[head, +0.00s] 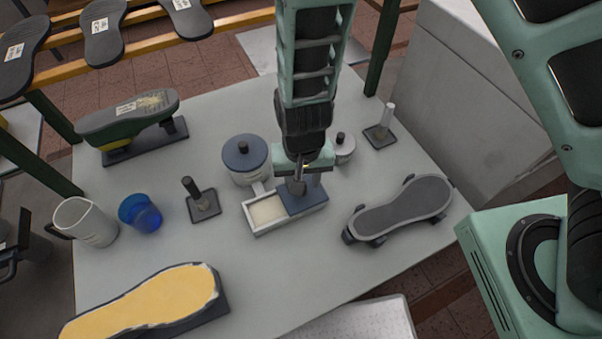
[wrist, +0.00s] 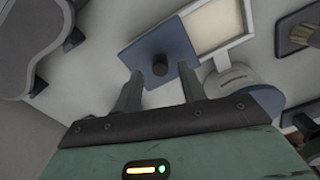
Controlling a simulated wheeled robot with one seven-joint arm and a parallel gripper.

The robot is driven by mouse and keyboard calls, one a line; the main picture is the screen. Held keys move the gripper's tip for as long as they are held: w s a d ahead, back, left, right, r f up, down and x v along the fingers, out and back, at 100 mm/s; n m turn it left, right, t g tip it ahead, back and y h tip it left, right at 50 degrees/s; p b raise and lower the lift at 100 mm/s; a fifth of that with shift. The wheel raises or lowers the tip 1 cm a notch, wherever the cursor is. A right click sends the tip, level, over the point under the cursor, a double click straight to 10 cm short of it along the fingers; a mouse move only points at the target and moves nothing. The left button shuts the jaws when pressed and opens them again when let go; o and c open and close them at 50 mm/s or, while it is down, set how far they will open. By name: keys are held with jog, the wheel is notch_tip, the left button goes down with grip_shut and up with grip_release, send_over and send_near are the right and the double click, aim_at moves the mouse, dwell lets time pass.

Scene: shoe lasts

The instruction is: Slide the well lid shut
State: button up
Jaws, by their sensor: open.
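The well (head: 262,228) is a pale rectangular box on the grey table, its left part open and showing a cream filling. Its blue-grey lid (head: 315,196) covers the right part. In the wrist view the lid (wrist: 178,40) has a dark round knob (wrist: 160,66), and the open well (wrist: 215,25) lies to its upper right. My gripper (head: 299,186) is over the lid in the head view. In the wrist view my gripper (wrist: 158,76) is open, with its fingers on either side of the knob and no visible grip on it. The fingers partly hide the knob in the head view.
A blue-lidded round pot (head: 243,160) stands close behind the well, with a smaller pot (head: 344,148) to its right. A brush-like post (head: 203,203) and blue cup (head: 140,213) are left. Table front-centre is clear.

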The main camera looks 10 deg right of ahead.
jog(key=shift+f, duration=1.3)
grip_shut()
jog(key=shift+a+r, duration=0.1)
jog(key=shift+a, duration=0.15)
jog(key=a+p, duration=0.1)
jog(key=a, duration=0.1)
jog(key=s+a+p, duration=0.1)
jog(key=a, duration=0.2)
jog(key=s+a+p, duration=0.1)
jog(key=a+p, duration=0.1)
jog(key=a, duration=0.1)
jog(key=shift+s+a, duration=0.1)
jog(key=shift+s, duration=0.1)
grip_release()
jog(key=shift+a, duration=0.1)
